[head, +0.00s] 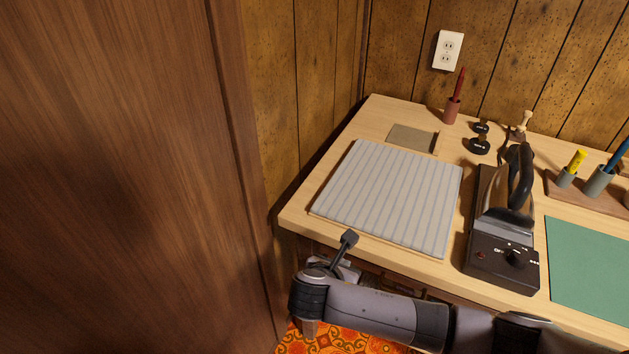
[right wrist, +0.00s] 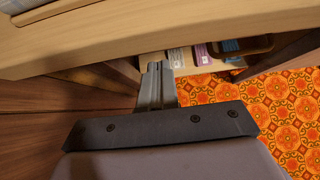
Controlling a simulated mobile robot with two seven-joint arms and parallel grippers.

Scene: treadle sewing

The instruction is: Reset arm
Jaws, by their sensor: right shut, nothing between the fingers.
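My right arm comes in from the bottom right in the head view and lies in front of the table's near edge. My right gripper (head: 346,270) is at the table's front left corner, below the tabletop and partly hidden by my own wrist. In the right wrist view its fingers (right wrist: 155,82) are together, with nothing between them. They point toward the space under the tabletop. My left gripper is not in view.
The wooden table (head: 298,216) holds a striped pad (head: 390,195), a black-handled device (head: 503,257) and a green mat (head: 590,268). A brown wooden panel (head: 110,180) stands close at left. A shelf with small items (right wrist: 190,55) is under the tabletop. Patterned orange floor (right wrist: 285,110) shows below.

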